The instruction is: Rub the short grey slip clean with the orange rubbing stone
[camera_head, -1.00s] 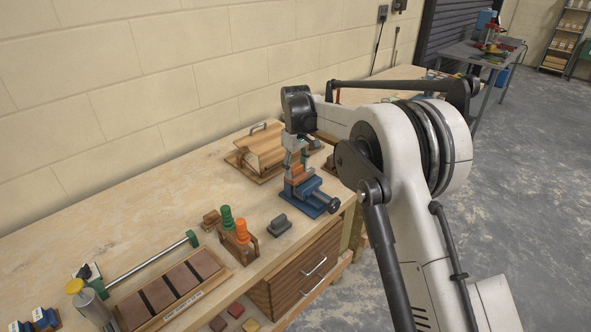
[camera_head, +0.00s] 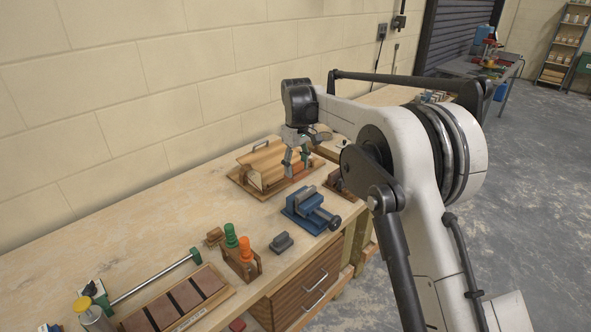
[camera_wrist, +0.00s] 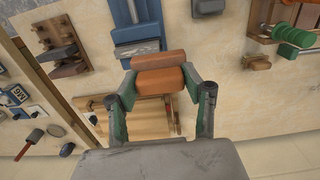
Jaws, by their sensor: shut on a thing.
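My gripper (camera_head: 296,170) is above the front of the wooden board with a handle, behind the blue vise. In the wrist view its two green-sided fingers (camera_wrist: 158,76) are shut on an orange-brown block, the orange rubbing stone (camera_wrist: 160,82). A similar reddish bar shows just beyond it; I cannot tell if it is part of the same block. A small dark grey block (camera_head: 281,243) lies on the bench in front of the vise. Another grey piece (camera_wrist: 60,52) sits in a wooden holder (camera_head: 343,180) right of the vise. I cannot tell which is the short grey slip.
The blue vise (camera_head: 309,211) stands near the bench's front edge. A wooden caddy (camera_head: 240,264) holds green and orange handled tools. A rack of reddish slabs (camera_head: 175,305) is at the near left. The wooden board (camera_head: 241,186) is near the wall. Bare bench lies left of it.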

